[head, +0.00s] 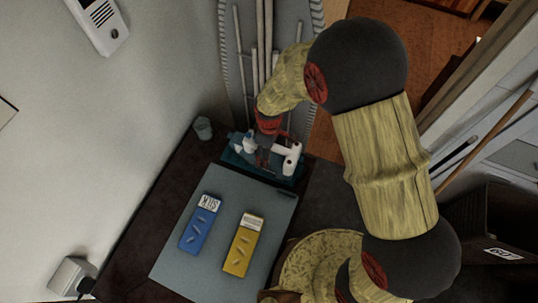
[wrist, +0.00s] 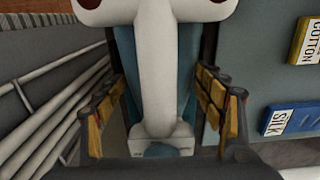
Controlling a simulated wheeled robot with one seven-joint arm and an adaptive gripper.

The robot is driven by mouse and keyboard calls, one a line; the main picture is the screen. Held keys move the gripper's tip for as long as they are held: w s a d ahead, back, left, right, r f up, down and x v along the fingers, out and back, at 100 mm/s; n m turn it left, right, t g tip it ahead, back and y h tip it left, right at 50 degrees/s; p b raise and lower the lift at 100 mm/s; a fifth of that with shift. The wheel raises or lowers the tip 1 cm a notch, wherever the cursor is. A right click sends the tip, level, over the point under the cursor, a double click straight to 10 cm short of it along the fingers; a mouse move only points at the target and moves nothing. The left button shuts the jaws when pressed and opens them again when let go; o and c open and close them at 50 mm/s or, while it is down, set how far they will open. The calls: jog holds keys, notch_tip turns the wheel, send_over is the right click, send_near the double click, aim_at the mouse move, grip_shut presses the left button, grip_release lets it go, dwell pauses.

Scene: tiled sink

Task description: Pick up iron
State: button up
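The white and teal iron (head: 289,158) is at the far end of the dark counter in the head view, partly hidden by my gripper (head: 267,147). In the wrist view the iron's white handle (wrist: 157,70) runs up the middle, with teal parts behind it. My gripper's two fingers with orange pads stand on either side of the iron, spread apart. Gaps show between each pad and the white handle, so the gripper looks open around it. Whether a finger touches the teal part is hard to tell.
A blue box marked silk (head: 200,225) and a yellow box marked cotton (head: 243,246) lie on a grey mat (head: 180,268). A small grey cup (head: 203,127) stands at the counter's left edge. An ironing board (head: 233,50) with pale rods stands behind. A wall is at left.

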jog(key=c, duration=0.6)
jog(key=shift+c, duration=0.8)
jog(key=shift+w+r, duration=0.15)
